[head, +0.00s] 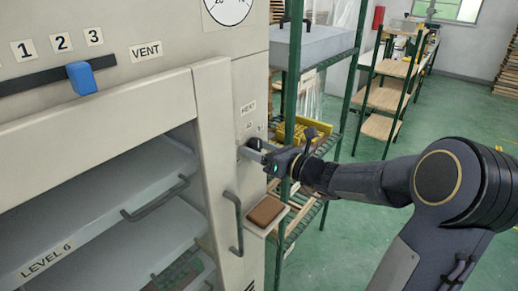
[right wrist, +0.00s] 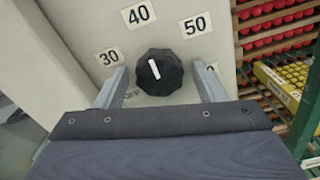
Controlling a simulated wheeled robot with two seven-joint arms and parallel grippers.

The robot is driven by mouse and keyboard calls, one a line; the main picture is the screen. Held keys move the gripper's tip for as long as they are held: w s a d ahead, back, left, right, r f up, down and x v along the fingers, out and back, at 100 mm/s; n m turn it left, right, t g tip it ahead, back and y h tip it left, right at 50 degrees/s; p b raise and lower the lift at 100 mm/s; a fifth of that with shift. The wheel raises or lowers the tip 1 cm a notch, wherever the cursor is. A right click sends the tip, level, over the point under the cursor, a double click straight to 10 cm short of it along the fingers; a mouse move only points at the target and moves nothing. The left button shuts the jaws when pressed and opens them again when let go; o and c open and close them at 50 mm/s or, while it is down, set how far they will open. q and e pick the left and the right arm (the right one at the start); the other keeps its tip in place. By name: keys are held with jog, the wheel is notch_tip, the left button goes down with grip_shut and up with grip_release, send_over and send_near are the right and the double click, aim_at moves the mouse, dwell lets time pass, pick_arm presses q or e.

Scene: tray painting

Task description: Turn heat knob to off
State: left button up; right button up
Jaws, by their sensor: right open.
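The heat knob (right wrist: 160,74) is black and faceted, with a white pointer mark. In the right wrist view the mark points up and slightly left, between the labels 30 (right wrist: 108,57) and 40 (right wrist: 138,14). My right gripper (right wrist: 160,82) is open, with one finger on each side of the knob and a visible gap to it in the picture. In the head view my right gripper (head: 257,153) is at the cabinet's side panel, below the HEAT label (head: 248,108), and largely hides the knob. My left gripper is not in view.
The cabinet (head: 120,110) has a blue slider (head: 81,78), a door handle (head: 235,222) and inner trays. A small ledge with a brown block (head: 266,211) sits below my right gripper. A green shelf rack (head: 290,90) stands close on the right. The 50 label (right wrist: 195,25) is right of the knob.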

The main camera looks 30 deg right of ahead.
jog(key=c, duration=1)
jog(key=shift+f+n+b, duration=0.15)
jog(key=shift+n+b, duration=0.35)
jog(key=shift+b, duration=0.25)
jog(key=n+b, duration=0.9)
jog(key=b, duration=0.3)
jog(key=shift+d+f, duration=0.1)
jog(key=n+b, duration=1)
jog(key=shift+b, duration=0.4)
jog(key=shift+r+n+b, duration=0.2)
jog(key=shift+n+b, duration=0.6)
jog(key=shift+n, duration=0.25)
jog(key=shift+r+n+b, duration=0.15)
jog(key=shift+n+b, duration=0.6)
jog(key=shift+n, duration=0.3)
